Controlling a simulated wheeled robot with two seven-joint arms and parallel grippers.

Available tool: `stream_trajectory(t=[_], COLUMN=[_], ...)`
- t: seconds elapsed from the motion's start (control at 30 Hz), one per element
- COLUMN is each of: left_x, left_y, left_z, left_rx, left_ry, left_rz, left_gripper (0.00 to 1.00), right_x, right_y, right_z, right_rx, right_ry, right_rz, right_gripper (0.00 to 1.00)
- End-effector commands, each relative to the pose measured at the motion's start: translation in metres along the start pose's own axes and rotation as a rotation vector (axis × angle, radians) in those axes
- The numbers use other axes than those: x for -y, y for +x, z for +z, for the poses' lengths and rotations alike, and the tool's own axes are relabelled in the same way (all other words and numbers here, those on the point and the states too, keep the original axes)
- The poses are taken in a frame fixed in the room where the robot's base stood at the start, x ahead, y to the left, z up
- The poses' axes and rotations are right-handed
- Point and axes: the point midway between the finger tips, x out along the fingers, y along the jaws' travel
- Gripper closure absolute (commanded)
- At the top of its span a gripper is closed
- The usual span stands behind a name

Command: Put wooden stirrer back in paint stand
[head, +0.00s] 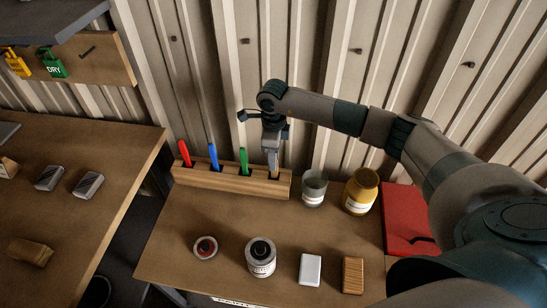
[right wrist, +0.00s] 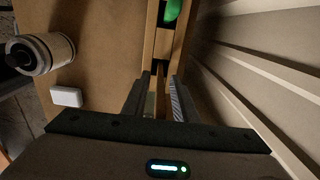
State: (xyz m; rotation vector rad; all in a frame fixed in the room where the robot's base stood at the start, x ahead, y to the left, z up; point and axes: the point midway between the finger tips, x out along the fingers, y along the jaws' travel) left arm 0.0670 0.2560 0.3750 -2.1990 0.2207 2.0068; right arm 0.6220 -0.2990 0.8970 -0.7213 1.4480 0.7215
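The paint stand (head: 225,180) is a long wooden block at the back of the table. Red, blue and green handles stand in its slots. The wooden stirrer (head: 273,163) is a pale upright strip at the stand's right-end slot, with its lower end down at the slot; how deep it sits is hard to tell. My right gripper (head: 272,141) is directly above, pointing down. In the right wrist view its two fingers (right wrist: 160,95) are apart, with a gap around a narrow brown strip that seems to be the stirrer. My left gripper is not in view.
A grey-green cup (head: 314,188) and a yellow jar (head: 360,191) stand just right of the stand. A red case (head: 408,220) lies further right. In front are a white can (head: 261,258), a small round tin (head: 205,247), a white block (head: 310,269) and a brown block (head: 353,275).

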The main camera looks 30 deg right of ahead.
Motion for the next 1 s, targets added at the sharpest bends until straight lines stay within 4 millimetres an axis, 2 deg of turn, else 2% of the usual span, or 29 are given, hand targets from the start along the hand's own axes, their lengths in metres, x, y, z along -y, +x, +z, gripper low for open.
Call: stream_trajectory(t=[0.17,0.37,0.8,1.0], left_x=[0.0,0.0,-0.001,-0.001], left_y=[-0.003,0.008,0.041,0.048], left_z=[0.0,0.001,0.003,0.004], left_rx=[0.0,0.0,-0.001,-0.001], left_ry=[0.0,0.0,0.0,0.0], left_rz=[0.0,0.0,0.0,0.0], left_gripper=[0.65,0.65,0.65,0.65], right_x=[0.0,0.001,0.001,0.001], right_y=[-0.003,-0.017,-0.091,-0.115], right_z=[0.0,0.001,0.001,0.001], right_rx=[0.0,0.003,0.004,0.002], right_ry=[0.0,-0.001,0.0,0.0], right_rz=[0.0,-0.002,-0.004,-0.002], right_gripper=[0.74,0.74,0.74,0.74])
